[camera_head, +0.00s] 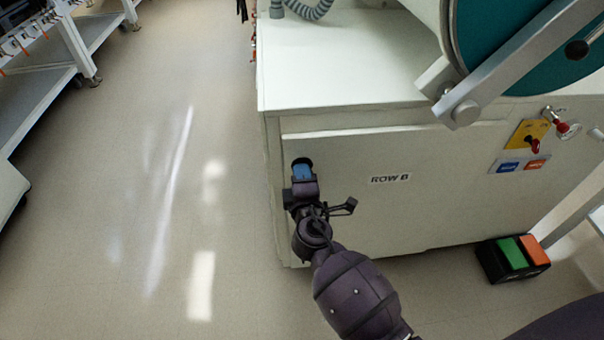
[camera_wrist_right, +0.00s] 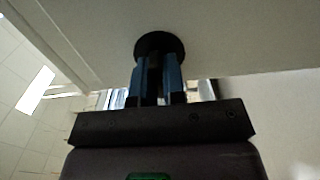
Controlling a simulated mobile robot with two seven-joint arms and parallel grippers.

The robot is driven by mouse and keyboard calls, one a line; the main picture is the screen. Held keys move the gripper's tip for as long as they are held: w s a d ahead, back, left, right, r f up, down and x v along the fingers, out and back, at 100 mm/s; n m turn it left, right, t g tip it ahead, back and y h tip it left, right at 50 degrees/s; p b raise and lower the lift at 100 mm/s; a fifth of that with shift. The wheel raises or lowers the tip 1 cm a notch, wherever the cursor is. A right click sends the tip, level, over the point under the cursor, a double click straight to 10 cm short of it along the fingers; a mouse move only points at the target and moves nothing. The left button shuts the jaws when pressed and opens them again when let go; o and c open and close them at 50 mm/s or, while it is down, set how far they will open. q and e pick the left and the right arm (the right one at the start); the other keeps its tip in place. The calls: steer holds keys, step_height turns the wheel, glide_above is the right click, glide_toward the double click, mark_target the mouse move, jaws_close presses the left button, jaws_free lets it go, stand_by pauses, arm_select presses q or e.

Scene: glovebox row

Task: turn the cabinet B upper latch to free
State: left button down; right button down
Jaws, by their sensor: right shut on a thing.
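The cabinet door (camera_head: 400,205) labelled "ROW B" fills the front of the white cabinet. The latch (camera_head: 301,161), a dark round fitting, sits near the door's upper left corner. My right gripper (camera_head: 303,173) is at this latch, shut on it, with its blue fingers over the knob. In the right wrist view the latch (camera_wrist_right: 159,44) shows as a dark disc against the panel, and the gripper's two fingers (camera_wrist_right: 158,80) reach up to it. The fingers hide the latch's grip, so its turn angle cannot be told. My left gripper is not in view.
A black box with green and orange pads (camera_head: 514,259) lies on the floor at right. The floor (camera_head: 130,170) left of the cabinet is clear. A metal rack (camera_head: 45,100) stands far left.

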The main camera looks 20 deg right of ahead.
steer(key=shift+r, duration=0.1)
steer(key=c, duration=1.2)
jaws_free()
steer(key=shift+w, duration=0.1)
steer(key=v, duration=1.1)
